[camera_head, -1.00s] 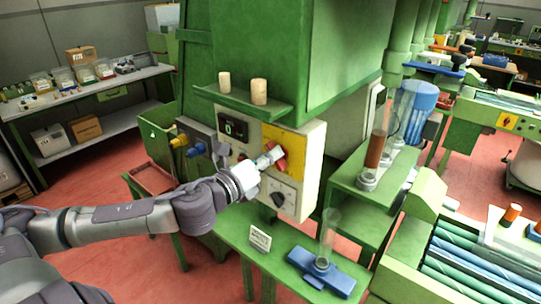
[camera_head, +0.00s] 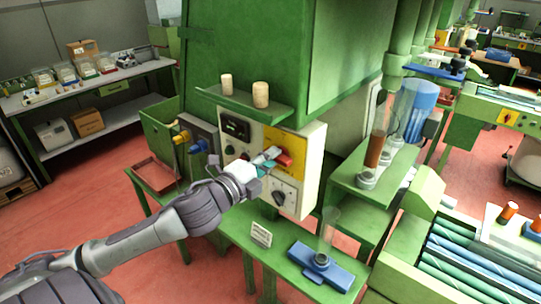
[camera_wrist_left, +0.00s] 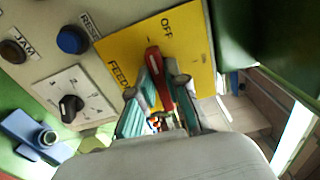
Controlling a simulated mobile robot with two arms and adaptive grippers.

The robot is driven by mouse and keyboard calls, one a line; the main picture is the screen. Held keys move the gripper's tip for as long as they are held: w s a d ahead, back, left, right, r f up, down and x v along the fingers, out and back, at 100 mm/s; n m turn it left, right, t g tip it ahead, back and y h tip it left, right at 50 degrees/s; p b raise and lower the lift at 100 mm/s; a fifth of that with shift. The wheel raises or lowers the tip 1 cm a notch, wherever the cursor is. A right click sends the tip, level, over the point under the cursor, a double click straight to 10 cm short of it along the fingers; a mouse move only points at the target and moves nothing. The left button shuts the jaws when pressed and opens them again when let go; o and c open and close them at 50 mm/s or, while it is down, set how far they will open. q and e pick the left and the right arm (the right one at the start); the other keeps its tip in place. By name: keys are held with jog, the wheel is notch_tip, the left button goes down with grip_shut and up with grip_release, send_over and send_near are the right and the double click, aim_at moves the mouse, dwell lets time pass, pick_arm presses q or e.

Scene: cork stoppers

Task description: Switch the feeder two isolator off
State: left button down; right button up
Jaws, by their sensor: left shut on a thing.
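The isolator's red handle (camera_head: 285,158) is on a yellow plate (camera_head: 297,146) at the upper right of the pale control panel. In the left wrist view the red handle (camera_wrist_left: 154,64) stands nearly upright in the picture, its upper end near the word OFF on the yellow plate (camera_wrist_left: 195,50). A label beginning FEED is left of it; its number is hidden. My left gripper (camera_head: 270,158) is shut on the handle. In the left wrist view its fingers (camera_wrist_left: 157,88) lie on both sides of the handle. My right gripper is not in view.
A black rotary knob (camera_wrist_left: 71,104) and a blue RESET button (camera_wrist_left: 72,40) are close by on the panel. Two cork stoppers (camera_head: 261,94) stand on the green shelf (camera_head: 240,103) above. A blue stand (camera_head: 321,268) with a clear tube is on the bench below.

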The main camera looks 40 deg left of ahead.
pick_arm(q)
jog(key=shift+n, duration=0.5)
jog(key=c, duration=1.2)
grip_release()
jog(key=shift+o, duration=0.2)
jog(key=s, duration=0.7)
jog(key=shift+s+a, duration=0.25)
jog(key=shift+a, duration=0.05)
jog(key=shift+f, duration=0.1)
